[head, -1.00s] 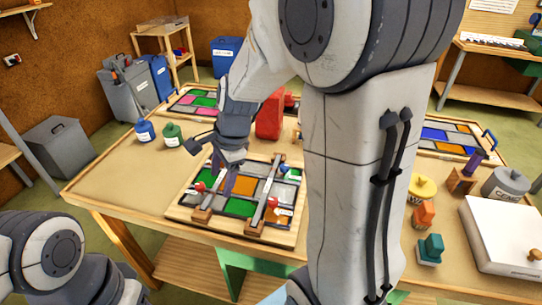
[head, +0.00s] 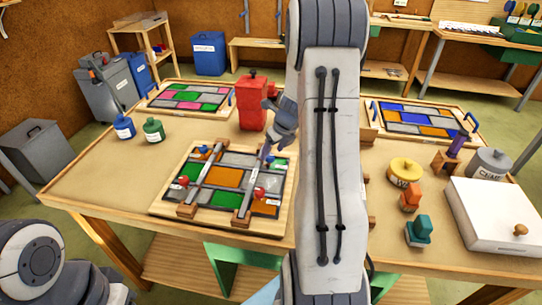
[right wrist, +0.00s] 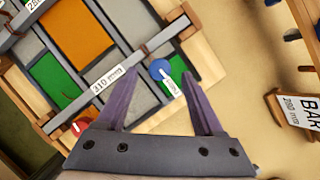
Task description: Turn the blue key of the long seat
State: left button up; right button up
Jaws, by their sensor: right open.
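The leaded panel (head: 228,178) lies on a wooden board on the table, with two grey bars across it. The right bar (head: 243,187) has a blue key (head: 270,158) at its far end and a red key (head: 259,191) nearer. In the right wrist view this bar reads "310 mm", and its blue key (right wrist: 160,70) carries a white tag. My right gripper (head: 268,150) is above this blue key. In the right wrist view my open fingers (right wrist: 161,76) appear on either side of it; contact cannot be told. My left gripper is out of view.
The left bar (head: 206,174) has its own blue key (head: 203,149) and red key (head: 183,181). A red container (head: 252,104) stands behind the panel. Blue and green bottles (head: 153,130) stand to the left. The table's front left is clear.

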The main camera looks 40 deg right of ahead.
aim_at(270, 160)
jog(key=shift+x, duration=1.35)
grip_shut()
